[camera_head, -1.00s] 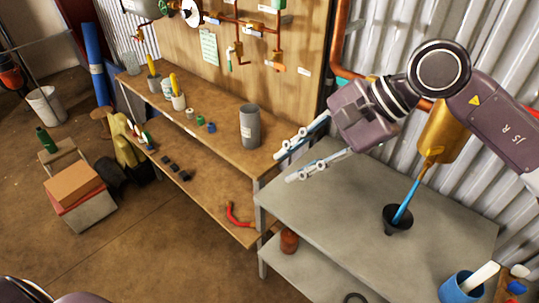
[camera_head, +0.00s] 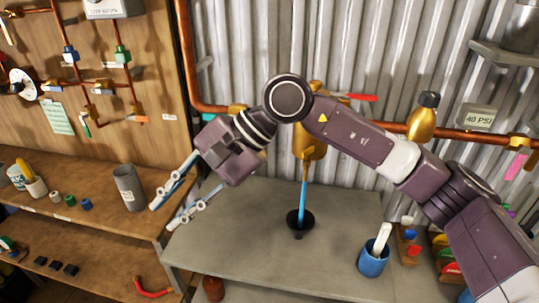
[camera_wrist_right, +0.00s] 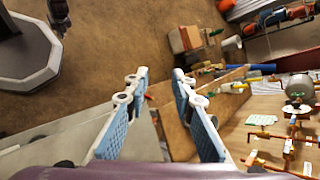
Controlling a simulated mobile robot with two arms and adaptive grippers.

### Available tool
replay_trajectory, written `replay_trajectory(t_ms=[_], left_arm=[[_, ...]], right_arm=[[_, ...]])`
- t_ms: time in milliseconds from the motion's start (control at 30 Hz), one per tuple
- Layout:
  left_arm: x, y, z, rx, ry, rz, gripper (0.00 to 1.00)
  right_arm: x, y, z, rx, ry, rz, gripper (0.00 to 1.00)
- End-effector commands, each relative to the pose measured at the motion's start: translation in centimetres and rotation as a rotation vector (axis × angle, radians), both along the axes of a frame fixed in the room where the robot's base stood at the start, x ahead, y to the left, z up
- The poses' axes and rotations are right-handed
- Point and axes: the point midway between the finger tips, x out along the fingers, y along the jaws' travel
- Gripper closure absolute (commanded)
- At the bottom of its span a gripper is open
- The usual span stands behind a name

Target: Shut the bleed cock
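Behind the grey table (camera_head: 250,268), a brass body (camera_head: 310,148) hangs partly behind my right arm, with a blue stream or rod (camera_head: 304,190) running down into a black funnel (camera_head: 299,220). A red lever (camera_head: 361,97) shows just right of it on the copper pipe. I cannot tell for certain which fitting is the bleed cock. My right gripper (camera_head: 174,212) is open and empty, left of the funnel above the table's left edge; its parted fingers show in the wrist view (camera_wrist_right: 160,76). My left gripper is not in view.
A blue cup (camera_head: 373,263) with a white handle stands right of the funnel. A brass vessel (camera_head: 422,120) and a pink lever (camera_head: 517,165) sit farther right. A grey canister (camera_head: 128,187) stands on the wooden bench (camera_head: 95,215) at left. The table's middle is mostly clear.

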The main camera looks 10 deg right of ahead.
Motion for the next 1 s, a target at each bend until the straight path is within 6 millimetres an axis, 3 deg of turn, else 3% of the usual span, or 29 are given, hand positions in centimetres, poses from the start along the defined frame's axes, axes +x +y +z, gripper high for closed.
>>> replay_trajectory(t_ms=[167, 267, 400, 500, 600, 767, 1000], left_arm=[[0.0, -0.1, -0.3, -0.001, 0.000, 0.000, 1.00], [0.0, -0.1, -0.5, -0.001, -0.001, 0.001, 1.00], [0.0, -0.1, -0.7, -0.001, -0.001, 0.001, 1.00], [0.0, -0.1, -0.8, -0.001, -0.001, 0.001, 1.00], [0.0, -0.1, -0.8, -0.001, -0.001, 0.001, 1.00], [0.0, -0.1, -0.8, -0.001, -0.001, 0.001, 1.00], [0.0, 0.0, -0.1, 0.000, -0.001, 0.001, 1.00]], right_arm=[[3.9, -3.3, -2.1, -0.275, -0.076, -0.041, 0.77], [7.3, -7.7, -2.3, -0.507, -0.133, -0.110, 0.77], [11.4, -15.0, 0.2, -0.802, -0.191, -0.251, 0.77], [13.0, -19.5, 3.0, -0.955, -0.215, -0.355, 0.77], [13.7, -22.5, 5.5, -1.053, -0.226, -0.433, 0.77], [14.0, -24.5, 6.7, -1.111, -0.227, -0.483, 0.77], [14.7, -25.6, 3.7, -1.112, -0.224, -0.483, 0.77]])
